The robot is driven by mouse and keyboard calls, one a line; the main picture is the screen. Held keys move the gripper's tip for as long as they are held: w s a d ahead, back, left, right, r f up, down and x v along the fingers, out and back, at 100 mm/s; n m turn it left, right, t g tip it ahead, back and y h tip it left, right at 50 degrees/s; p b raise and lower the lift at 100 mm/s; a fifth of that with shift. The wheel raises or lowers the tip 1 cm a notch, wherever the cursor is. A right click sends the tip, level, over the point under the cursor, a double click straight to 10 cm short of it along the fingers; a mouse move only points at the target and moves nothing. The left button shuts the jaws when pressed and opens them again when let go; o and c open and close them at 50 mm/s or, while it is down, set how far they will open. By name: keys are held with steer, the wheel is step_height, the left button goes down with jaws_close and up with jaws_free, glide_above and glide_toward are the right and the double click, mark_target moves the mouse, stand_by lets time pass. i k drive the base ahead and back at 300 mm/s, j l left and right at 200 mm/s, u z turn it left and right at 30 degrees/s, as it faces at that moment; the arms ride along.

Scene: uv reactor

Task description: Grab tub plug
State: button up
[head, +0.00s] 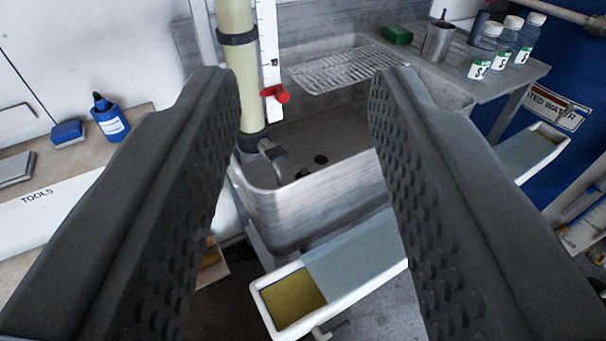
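My gripper (304,85) is open, with its two dark, dimpled fingers wide apart and nothing between them. Between the fingers, beyond the tips, is a grey metal tub (325,200). On the tub floor is a small dark round spot (321,159); I cannot tell whether it is the plug or the drain hole. A second small dark shape (303,172) lies just left of it and nearer, too small to make out. The gripper touches neither. The right finger hides part of the tub.
A wire rack (345,70) spans the tub's back. Bottles (524,40) stand on the right ledge. A white trough (350,265) runs in front. A tool shelf (60,205) is at left.

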mark_target(303, 172)
steer(key=k+l, duration=0.1)
steer(key=l, duration=0.3)
steer(key=k+l, duration=0.1)
steer(key=l, duration=0.75)
steer(key=i+l, duration=0.15)
steer(key=l, duration=0.2)
steer(key=i+l+u, duration=0.1)
steer(key=l, duration=0.2)
steer(key=i+j, duration=0.1)
steer(key=i, duration=0.5)
